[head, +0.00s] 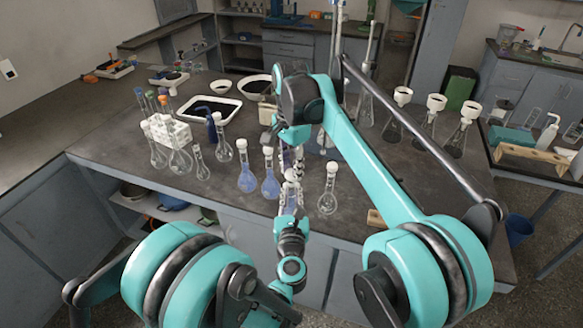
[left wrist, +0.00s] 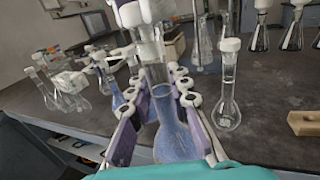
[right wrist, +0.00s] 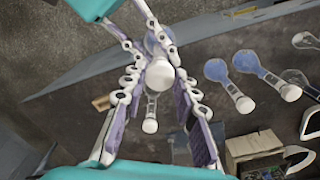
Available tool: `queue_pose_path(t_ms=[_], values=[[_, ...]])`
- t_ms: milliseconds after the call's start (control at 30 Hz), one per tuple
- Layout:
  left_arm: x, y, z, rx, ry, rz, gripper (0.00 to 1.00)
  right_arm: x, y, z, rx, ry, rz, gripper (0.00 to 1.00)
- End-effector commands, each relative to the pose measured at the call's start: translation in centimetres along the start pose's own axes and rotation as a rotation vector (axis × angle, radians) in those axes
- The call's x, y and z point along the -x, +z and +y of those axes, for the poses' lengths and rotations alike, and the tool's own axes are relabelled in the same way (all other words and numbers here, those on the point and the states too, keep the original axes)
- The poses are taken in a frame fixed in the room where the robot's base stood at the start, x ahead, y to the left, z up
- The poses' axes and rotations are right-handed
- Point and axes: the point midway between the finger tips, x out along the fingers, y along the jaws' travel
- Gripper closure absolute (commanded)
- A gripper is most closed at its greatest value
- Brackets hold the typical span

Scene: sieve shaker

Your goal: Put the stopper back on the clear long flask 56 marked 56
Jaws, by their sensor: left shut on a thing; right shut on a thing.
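A long-necked flask with bluish liquid (left wrist: 178,138) is between the fingers of my left gripper (head: 291,207), which is shut on it. Its neck (left wrist: 155,75) rises above those fingers. Its number cannot be read. My right gripper (right wrist: 160,80) is shut on a white stopper (right wrist: 160,75), which lies in line with the flask's bulb (right wrist: 155,38) in the right wrist view. In the left wrist view the right gripper's fingers are at the top of the neck. I cannot tell whether the stopper is seated in the neck or just above it.
Two stoppered blue flasks (head: 246,180) (head: 270,185) stand close to the left of the grippers. A stoppered clear flask (head: 327,200) stands close to the right. More flasks and a white rack (head: 168,131) are farther left. A wooden block (left wrist: 303,122) lies to the right.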

Motion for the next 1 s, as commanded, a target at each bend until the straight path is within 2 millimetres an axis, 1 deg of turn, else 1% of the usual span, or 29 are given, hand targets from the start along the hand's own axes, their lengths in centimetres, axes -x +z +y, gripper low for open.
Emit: queue_pose_path(t_ms=[33,100,300,433,567,600,667,700,1000], values=[[0.04,0.0,-0.04,0.0,-0.001,0.0,1.0,0.02,-0.02,-0.08,-0.114,-0.002,0.001,0.85],[0.04,0.0,-0.04,0.0,-0.001,0.0,1.0,0.0,-0.03,-0.1,-0.288,-0.002,0.001,0.85],[0.05,0.0,-0.06,0.0,-0.002,0.0,1.0,-0.04,-0.08,-0.15,-0.769,-0.003,0.0,0.85],[0.06,0.0,-0.06,0.0,-0.002,0.0,1.0,-0.06,-0.11,-0.17,-1.001,-0.003,0.0,0.85],[0.06,0.0,-0.07,0.0,-0.002,0.0,1.0,-0.06,-0.12,-0.18,-1.001,-0.003,0.0,0.85],[0.07,0.0,-0.07,0.0,-0.002,0.0,1.0,-0.06,-0.12,-0.18,-1.0,-0.003,0.0,0.69],[0.07,0.0,-0.07,0.0,-0.002,0.0,1.0,-0.06,-0.13,-0.18,-0.999,-0.004,0.0,0.53],[0.06,0.0,-0.06,0.0,-0.002,0.0,1.0,-0.07,-0.12,-0.18,-0.999,-0.003,0.0,0.47],[0.03,0.01,-0.03,-0.001,-0.001,0.0,1.0,0.02,-0.1,-0.13,-0.997,-0.001,0.0,0.47]])
